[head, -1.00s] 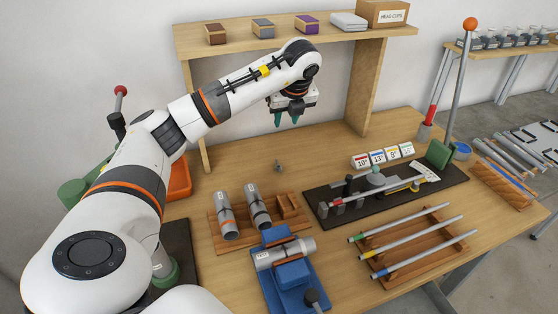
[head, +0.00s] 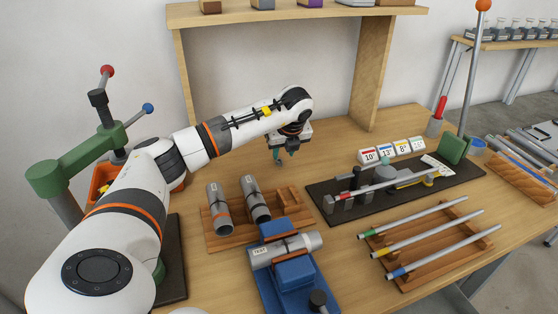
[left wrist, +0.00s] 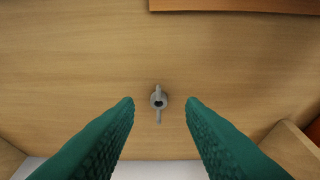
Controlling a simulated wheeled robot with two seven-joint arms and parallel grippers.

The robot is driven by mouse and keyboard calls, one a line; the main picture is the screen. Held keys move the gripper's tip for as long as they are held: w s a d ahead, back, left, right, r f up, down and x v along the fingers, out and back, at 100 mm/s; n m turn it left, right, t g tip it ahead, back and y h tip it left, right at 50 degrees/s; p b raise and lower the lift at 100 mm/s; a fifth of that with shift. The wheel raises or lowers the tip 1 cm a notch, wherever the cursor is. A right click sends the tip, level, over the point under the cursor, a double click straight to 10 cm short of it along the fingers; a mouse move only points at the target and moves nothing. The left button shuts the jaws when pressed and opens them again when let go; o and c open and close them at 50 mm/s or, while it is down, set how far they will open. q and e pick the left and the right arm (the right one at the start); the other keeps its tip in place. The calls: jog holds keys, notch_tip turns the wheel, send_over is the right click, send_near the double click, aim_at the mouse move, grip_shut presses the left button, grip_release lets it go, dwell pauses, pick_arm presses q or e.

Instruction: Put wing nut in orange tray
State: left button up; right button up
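The wing nut (left wrist: 158,101) is a small grey metal part lying on the bare wooden table. In the left wrist view it sits between and below the two green fingertips, its wings running up and down the picture. My left gripper (head: 279,156) is open and empty, low over the table behind the wooden rack; in the head view it largely hides the wing nut. The orange tray (head: 101,180) is at the left of the head view, mostly hidden behind my left arm and a green fixture. My right gripper is not in view.
A wooden rack (head: 296,214) with grey cylinders stands in front of my left gripper, and a blue vise (head: 289,284) is nearer. A black mat (head: 319,198) with tools lies to the right. The shelf's upright panels (head: 370,72) rise behind. Table around the wing nut is clear.

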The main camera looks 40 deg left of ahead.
aim_at(279, 160)
pick_arm(q)
jog(key=shift+p+x, duration=0.65)
jog(key=shift+x, duration=2.05)
jog(key=shift+w, duration=0.1)
grip_shut()
